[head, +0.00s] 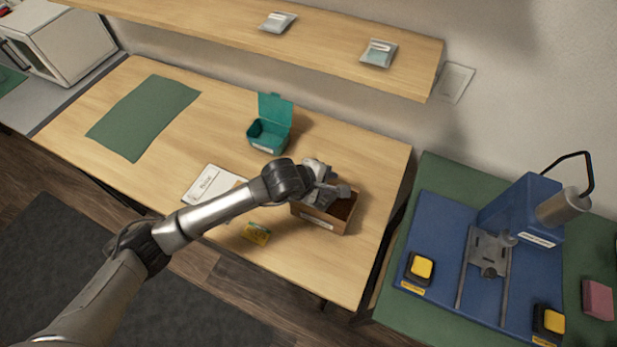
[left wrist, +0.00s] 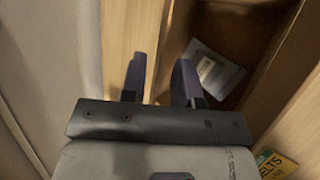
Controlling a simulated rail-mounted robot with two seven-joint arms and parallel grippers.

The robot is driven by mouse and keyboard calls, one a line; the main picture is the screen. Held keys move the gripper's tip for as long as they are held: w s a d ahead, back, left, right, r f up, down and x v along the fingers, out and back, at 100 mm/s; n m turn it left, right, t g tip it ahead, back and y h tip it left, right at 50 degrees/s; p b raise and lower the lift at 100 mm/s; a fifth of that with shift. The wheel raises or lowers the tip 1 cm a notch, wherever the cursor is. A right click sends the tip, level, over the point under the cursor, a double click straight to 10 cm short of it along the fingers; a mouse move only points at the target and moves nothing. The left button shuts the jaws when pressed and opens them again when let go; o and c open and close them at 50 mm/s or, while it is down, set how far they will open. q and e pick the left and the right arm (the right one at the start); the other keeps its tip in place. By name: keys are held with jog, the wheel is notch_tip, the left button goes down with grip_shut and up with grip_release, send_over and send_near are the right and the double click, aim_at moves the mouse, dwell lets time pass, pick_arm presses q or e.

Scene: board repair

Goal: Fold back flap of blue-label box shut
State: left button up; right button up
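A brown open-topped cardboard box (head: 328,219) stands on the wooden table in the head view, with a pale label on its front; I cannot make out the label's colour. My left gripper (head: 332,192) is over the box's back left part and hides much of its back edge and any back flap. In the left wrist view my left gripper (left wrist: 160,78) has its two dark fingers apart, beside the box opening, with a tan surface behind the gap. A grey-white packet (left wrist: 217,72) lies inside the box (left wrist: 278,65). My right gripper is not in view.
A teal open-lidded box (head: 268,137) stands behind on the table. A white paper (head: 207,182) and a yellow packet (head: 257,233) lie left of the box. A shelf (head: 330,55) hangs above. A blue press (head: 520,220) stands on the right bench.

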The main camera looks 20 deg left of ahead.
pick_arm(q)
jog(key=v, duration=1)
jog(key=shift+s, duration=0.1)
jog(key=shift+c, duration=0.4)
